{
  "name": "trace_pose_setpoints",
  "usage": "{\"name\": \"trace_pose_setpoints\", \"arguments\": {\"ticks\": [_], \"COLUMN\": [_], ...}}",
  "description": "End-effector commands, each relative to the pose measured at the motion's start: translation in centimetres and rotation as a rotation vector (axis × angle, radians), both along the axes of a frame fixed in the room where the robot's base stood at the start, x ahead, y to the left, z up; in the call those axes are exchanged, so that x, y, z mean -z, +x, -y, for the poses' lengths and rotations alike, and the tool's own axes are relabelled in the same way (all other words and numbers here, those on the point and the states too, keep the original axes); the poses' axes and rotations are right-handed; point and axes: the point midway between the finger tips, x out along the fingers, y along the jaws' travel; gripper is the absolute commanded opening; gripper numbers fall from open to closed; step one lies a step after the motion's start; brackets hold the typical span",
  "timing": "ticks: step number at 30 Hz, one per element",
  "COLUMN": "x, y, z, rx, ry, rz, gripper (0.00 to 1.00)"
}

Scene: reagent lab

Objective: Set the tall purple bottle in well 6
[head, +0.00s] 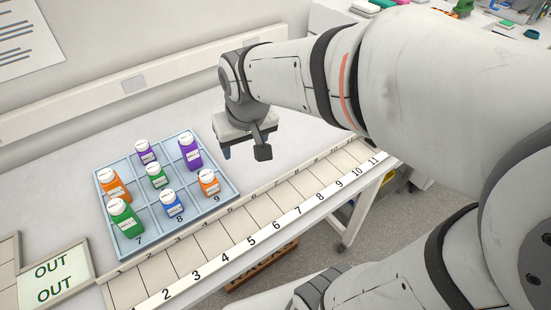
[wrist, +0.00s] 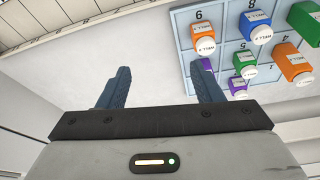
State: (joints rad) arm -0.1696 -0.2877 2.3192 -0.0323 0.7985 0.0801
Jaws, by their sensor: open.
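The tall purple bottle (head: 190,152), white-capped, stands upright in the pale blue well tray (head: 226,196) in the head view. It is in the right column, middle row, behind the small orange bottle (head: 209,184) of well 9; this place is well 6. In the wrist view the purple bottle (wrist: 206,64) is partly hidden by a finger. My gripper (head: 245,152) is open and empty, above the bench just right of the tray, apart from the bottle. Both fingers (wrist: 160,88) show in the wrist view with nothing between them.
The tray also holds a small purple bottle (head: 146,153), a small green (head: 156,176), a tall orange (head: 114,187), a tall green (head: 124,217) and a blue one (head: 172,203). A numbered slot rack (head: 230,228) runs along the front edge. An OUT tray (head: 56,276) lies left.

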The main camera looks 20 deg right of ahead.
Motion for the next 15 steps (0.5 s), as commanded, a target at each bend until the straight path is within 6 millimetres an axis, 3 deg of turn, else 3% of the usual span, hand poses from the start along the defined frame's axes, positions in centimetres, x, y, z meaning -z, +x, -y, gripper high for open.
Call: {"name": "trace_pose_setpoints", "arguments": {"ticks": [1, 3, 6, 9, 15], "x": [0.1, 0.4, 0.9, 1.3, 1.4], "y": [-2.2, -4.6, -7.2, -8.6, -9.0], "z": [1.3, 2.5, 3.5, 5.3, 5.4], "rx": [0.030, 0.060, 0.091, 0.107, 0.111], "ry": [0.000, -0.001, 0.000, 0.000, 0.000], "rz": [-0.007, -0.022, -0.039, -0.051, -0.055], "gripper": [0.60, 0.60, 0.60, 0.60, 0.60]}}
